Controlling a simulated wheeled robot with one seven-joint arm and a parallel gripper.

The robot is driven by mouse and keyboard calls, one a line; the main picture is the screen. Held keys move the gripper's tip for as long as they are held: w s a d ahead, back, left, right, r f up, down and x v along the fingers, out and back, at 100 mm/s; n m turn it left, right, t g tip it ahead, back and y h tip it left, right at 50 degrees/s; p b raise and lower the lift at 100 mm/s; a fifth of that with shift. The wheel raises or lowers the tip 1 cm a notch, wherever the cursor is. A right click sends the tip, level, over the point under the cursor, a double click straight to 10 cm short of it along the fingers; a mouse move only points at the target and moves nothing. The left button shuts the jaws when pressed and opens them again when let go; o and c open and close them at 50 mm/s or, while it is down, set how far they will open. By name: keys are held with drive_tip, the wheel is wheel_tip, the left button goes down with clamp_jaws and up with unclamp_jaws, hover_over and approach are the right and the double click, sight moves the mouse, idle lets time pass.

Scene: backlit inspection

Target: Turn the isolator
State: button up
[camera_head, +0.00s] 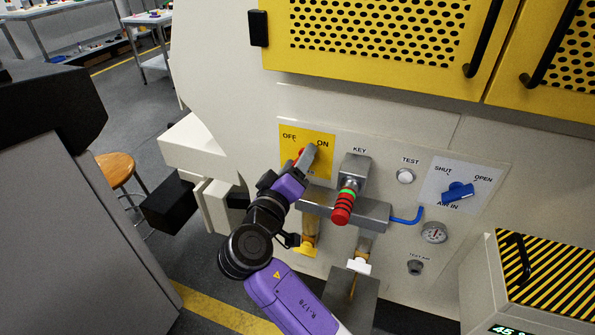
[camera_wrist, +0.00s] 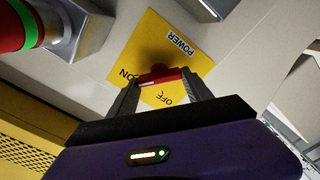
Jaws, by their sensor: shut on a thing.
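The isolator is a red handle (camera_wrist: 161,76) on a yellow plate (camera_head: 287,134) marked OFF at upper left and ON at upper right. The plate (camera_wrist: 150,45) also shows in the wrist view, with the word POWER on it. My gripper (camera_wrist: 161,84) has its two fingers on either side of the red handle and is shut on it. In the head view my gripper (camera_head: 304,159) covers most of the handle, with a bit of red showing at its left side. Which mark the handle points to is hard to tell.
Right of the plate are a KEY block (camera_head: 354,168) with a red and green cylinder (camera_head: 343,207), a TEST button (camera_head: 405,176) and a blue AIR IN valve handle (camera_head: 457,192). Yellow mesh doors (camera_head: 385,40) are above. A striped box (camera_head: 548,262) stands at lower right.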

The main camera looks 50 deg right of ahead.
drive_tip(key=shift+m+b, duration=0.5)
drive_tip(key=shift+m, duration=0.1)
drive_tip(key=o, duration=1.4)
drive_tip(key=shift+c, duration=0.2)
drive_tip(key=v, duration=0.8)
drive_tip(key=shift+r, duration=0.1)
